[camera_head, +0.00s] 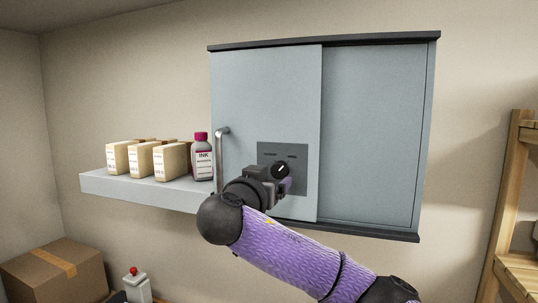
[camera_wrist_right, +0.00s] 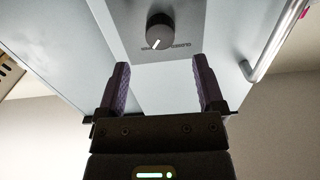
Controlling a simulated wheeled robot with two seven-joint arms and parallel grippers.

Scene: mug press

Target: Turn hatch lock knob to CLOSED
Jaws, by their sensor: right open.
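The hatch lock knob (camera_head: 280,170) is a round black knob with a white pointer line, set on a dark grey plate (camera_head: 297,153) on the cabinet's sliding door (camera_head: 265,95). In the head view the pointer tilts up to the right. In the right wrist view the knob (camera_wrist_right: 160,31) is just beyond the fingertips. My right gripper (camera_wrist_right: 162,68) is open and empty, its two purple fingers apart, pointing at the knob without touching it. In the head view the gripper covers the plate's lower left part. My left gripper is not in view.
A vertical metal handle (camera_head: 220,160) stands on the door's left edge, close to my right gripper. A shelf (camera_head: 125,187) to the left holds cartons (camera_head: 170,161) and an ink bottle (camera_head: 202,158). A wooden rack (camera_head: 508,215) is at the far right.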

